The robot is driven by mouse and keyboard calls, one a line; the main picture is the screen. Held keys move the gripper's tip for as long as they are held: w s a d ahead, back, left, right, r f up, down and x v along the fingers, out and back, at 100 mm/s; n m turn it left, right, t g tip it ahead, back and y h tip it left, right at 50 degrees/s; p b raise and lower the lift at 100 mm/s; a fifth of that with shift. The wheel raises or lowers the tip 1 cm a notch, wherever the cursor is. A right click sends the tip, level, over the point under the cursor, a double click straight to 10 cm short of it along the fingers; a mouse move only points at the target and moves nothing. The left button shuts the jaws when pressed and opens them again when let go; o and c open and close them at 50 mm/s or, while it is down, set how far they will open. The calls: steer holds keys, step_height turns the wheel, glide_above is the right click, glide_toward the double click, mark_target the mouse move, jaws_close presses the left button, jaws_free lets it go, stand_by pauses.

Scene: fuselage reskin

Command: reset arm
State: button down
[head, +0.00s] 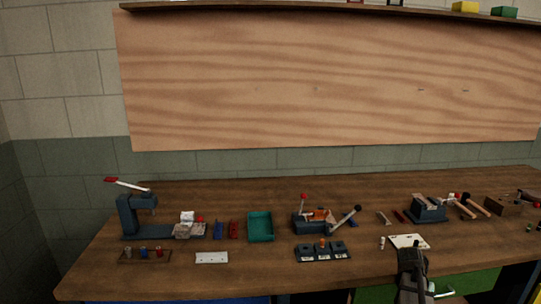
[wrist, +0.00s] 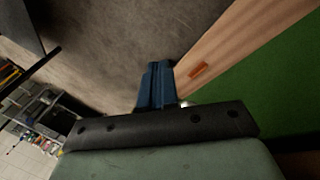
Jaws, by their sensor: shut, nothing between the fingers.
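My gripper (wrist: 158,70) shows in the wrist view as two blue fingers side by side, closed together with nothing between them. In the head view a dark part of my arm (head: 411,272) rises at the front edge of the workbench (head: 225,284), right of the middle, just in front of a white plate (head: 409,241). My fingertips cannot be made out clearly in the head view.
The bench holds a lever press (head: 130,215), a teal tray (head: 260,227), a clamp fixture (head: 318,222), a black block with knobs (head: 323,252) and a vise (head: 429,209). The wrist view shows a wooden strip (wrist: 240,40), a green surface (wrist: 275,85) and shelving (wrist: 35,112).

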steer(key=s+a+f+n+g+y, duration=0.1)
steer(key=s+a+f+n, duration=0.3)
steer(key=a+f, duration=0.75)
steer(key=s+a+f+n+g+y, duration=0.1)
steer(key=s+a+f+n, duration=0.1)
steer(key=s+a+f, duration=0.7)
steer(key=s+a+f+n+g+y, duration=0.1)
steer(key=s+a+f+n, duration=0.1)
steer(key=s+a+f, duration=0.5)
steer(key=s+a+f+n+g, duration=0.1)
steer(key=s+a+f+n, duration=0.1)
steer(key=s+a+f, duration=0.5)
steer(key=s+a, duration=0.2)
steer(key=s, duration=0.3)
steer(key=shift+a+f+g+y, duration=0.15)
steer(key=shift+a+g+y, duration=0.1)
steer(key=shift+g+y, duration=0.15)
steer(key=shift+w, duration=0.1)
